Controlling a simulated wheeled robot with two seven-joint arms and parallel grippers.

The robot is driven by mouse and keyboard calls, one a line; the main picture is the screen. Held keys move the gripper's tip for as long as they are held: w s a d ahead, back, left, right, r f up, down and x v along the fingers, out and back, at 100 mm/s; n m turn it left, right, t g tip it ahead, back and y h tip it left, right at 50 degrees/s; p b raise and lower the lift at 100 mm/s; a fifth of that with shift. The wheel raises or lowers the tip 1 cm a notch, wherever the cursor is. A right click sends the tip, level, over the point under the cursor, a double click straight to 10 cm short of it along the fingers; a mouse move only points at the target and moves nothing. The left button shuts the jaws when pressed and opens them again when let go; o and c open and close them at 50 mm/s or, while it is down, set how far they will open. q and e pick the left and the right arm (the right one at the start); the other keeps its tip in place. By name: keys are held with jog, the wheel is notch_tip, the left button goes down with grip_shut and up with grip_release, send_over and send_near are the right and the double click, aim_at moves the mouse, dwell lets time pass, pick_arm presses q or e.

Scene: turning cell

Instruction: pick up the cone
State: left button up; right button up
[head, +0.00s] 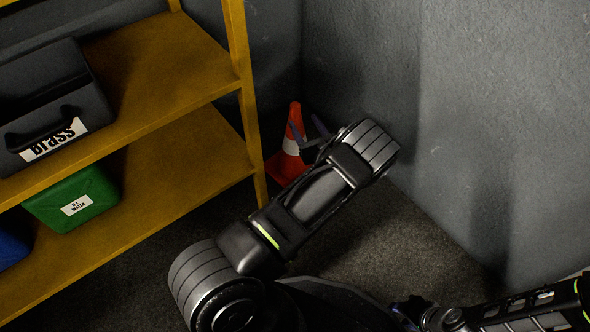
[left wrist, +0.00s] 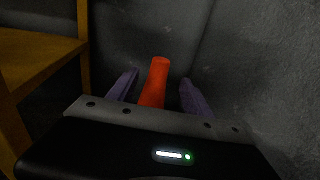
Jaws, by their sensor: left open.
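The orange cone (head: 295,118) with a white band stands upright on the floor in the corner, beside the yellow shelf's post. My left gripper (head: 309,131) is at the cone, its fingers open; my arm hides part of the view there. In the left wrist view the orange top of the cone (left wrist: 155,82) shows between the two purple fingers of the left gripper (left wrist: 158,90), with a gap visible on each side. The cone's lower part is hidden behind the gripper body. My right gripper (head: 408,308) is low at the bottom right, small and dark; its jaws are unclear.
A yellow shelf unit (head: 175,62) stands at the left, its post close to the cone. It holds a black bin labelled Brass (head: 85,95), a green bin (head: 95,190) and a blue bin (head: 12,248). Grey walls (head: 365,60) close the corner behind. Bare floor (head: 400,235) lies right of my left arm.

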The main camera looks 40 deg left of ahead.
aim_at(297, 113)
pick_arm(q)
jog(key=shift+f, duration=0.15)
jog(key=shift+b+x, duration=0.35)
jog(key=shift+x, duration=0.7)
jog(key=shift+w+a, duration=0.15)
jog(key=shift+a, duration=0.05)
jog(key=shift+w+a+f+b, duration=0.1)
jog(key=shift+w+a+b, duration=0.1)
jog(key=shift+a+b, duration=0.25)
jog(key=b+x, duration=0.2)
jog(key=x, duration=0.1)
jog(key=shift+w+a, duration=0.15)
jog(key=shift+a, duration=0.05)
jog(key=shift+w+a, duration=0.2)
jog(key=shift+a, duration=0.15)
